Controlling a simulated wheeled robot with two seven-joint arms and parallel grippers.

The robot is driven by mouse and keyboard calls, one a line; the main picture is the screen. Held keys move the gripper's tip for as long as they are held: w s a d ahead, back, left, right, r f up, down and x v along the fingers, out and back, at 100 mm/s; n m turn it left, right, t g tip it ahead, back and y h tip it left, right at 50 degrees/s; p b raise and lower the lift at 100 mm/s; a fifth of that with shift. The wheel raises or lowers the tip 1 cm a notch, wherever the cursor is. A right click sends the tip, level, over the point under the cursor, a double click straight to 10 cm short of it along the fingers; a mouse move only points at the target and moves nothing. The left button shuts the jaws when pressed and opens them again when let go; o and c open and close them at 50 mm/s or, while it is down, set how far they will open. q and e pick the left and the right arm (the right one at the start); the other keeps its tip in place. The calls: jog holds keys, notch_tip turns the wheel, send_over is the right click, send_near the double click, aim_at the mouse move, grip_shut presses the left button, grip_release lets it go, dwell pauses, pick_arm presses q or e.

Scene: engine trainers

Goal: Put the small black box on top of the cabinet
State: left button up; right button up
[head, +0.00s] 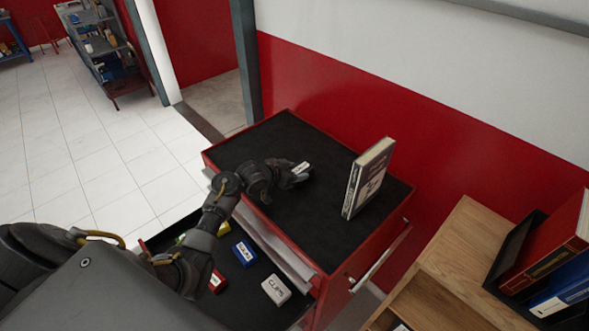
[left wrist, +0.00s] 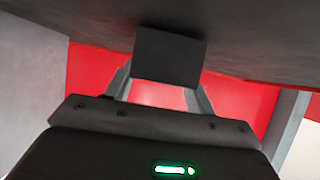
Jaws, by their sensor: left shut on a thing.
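The small black box (head: 301,169) has a pale label on its upper face in the head view. My left gripper (head: 294,175) is shut on it over the black top of the red cabinet (head: 280,135), near the middle. In the left wrist view the box (left wrist: 168,55) is a dark block between the fingers of the gripper (left wrist: 160,88), close to the dark cabinet top (left wrist: 260,40). I cannot tell whether the box touches the top. My fingers partly hide the box in the head view. My right gripper is not in view.
A book (head: 368,180) stands upright on the cabinet top, right of the box. An open drawer below holds a blue box (head: 244,252), a white box (head: 276,290) and others. A wooden shelf unit (head: 455,250) stands at right. The cabinet top's far left is clear.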

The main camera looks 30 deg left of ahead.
pick_arm(q)
jog(key=shift+f, duration=0.25)
jog(key=o, duration=1)
jog(key=shift+o, duration=0.2)
jog(key=shift+r, duration=0.25)
jog(key=shift+s+a+r, duration=0.1)
jog(key=b+v, duration=0.1)
jog(key=v, duration=1)
jog(key=shift+s+r, duration=0.15)
jog(key=shift+s, duration=0.15)
jog(key=shift+a, duration=0.15)
